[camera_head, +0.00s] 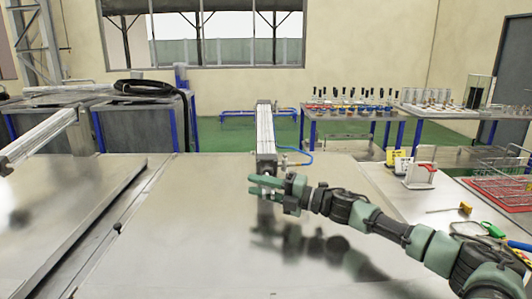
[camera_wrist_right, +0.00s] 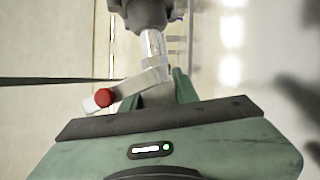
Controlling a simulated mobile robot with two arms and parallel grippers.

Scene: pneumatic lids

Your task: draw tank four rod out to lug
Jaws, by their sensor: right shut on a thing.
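A grey pneumatic cylinder (camera_head: 265,130) stands over the far part of the middle metal lid, with a blue hose at its side. My right gripper (camera_head: 262,186) is at its near, lower end. My right gripper is shut on this rod end, with green fingers on both sides. A pale bar with a red knob (camera_wrist_right: 104,97) angles off to its left. The lug is not clearly seen. My left gripper is out of view.
Another cylinder (camera_head: 42,138) slants over the left lid (camera_head: 60,200). A side bench (camera_head: 470,190) at right holds a white-and-red block (camera_head: 420,176), wire racks and hand tools. A rear table (camera_head: 345,115) carries several small tools. The middle lid's near surface is clear.

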